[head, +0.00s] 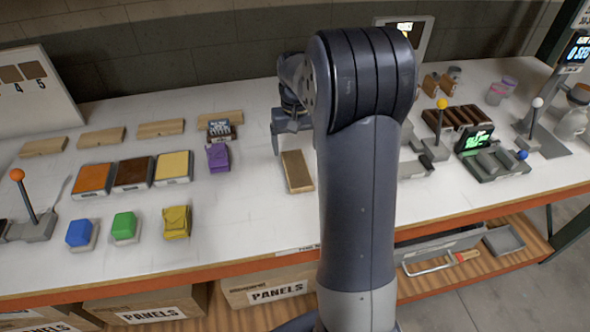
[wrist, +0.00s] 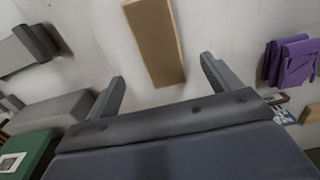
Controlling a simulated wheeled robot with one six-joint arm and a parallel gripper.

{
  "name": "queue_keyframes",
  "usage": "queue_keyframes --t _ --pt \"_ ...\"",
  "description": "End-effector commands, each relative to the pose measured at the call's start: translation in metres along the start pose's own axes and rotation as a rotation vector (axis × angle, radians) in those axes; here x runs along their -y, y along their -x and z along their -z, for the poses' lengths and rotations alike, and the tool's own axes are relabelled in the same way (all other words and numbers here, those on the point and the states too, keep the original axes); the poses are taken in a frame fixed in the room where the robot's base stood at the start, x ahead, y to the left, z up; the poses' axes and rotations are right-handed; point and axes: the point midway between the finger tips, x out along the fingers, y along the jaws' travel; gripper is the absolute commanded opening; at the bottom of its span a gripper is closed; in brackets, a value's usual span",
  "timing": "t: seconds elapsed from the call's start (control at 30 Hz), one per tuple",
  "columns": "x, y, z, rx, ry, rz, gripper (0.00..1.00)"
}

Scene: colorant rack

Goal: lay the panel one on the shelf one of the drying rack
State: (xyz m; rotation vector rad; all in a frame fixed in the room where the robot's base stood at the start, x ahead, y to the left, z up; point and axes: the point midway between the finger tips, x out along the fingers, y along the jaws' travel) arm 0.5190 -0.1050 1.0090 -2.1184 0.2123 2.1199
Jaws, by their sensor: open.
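A plain light-brown wooden panel (head: 297,171) lies flat on the white bench, just below and beside my gripper (head: 291,135). The same panel (wrist: 154,40) shows in the wrist view, ahead of the open fingers and roughly between them, not held. My gripper (wrist: 162,72) is open and empty. I cannot tell from any marking whether this is panel one. Several similar wooden pieces (head: 160,128) lie in a row at the back left. I cannot make out the drying rack or its shelf one for certain; my arm hides part of the bench.
A purple cloth-like item (head: 218,157) lies left of the panel; it also shows in the wrist view (wrist: 293,60). Three coloured trays (head: 133,173) stand farther left. Levers, a green-lit device (head: 477,139) and jars are at right. Bench around the panel's front is clear.

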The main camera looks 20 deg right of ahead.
Motion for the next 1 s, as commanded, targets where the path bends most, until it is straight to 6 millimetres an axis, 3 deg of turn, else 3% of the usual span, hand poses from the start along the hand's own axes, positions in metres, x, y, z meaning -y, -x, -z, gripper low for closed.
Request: queue_keyframes --t 0.6,0.87,1.0 --pt "0.0 -0.071 -0.003 0.002 -0.002 0.002 0.85" --pt "0.0 -0.076 -0.003 0.0 -0.003 0.002 0.85" --pt "0.0 -0.076 -0.003 0.0 -0.003 0.002 0.75"
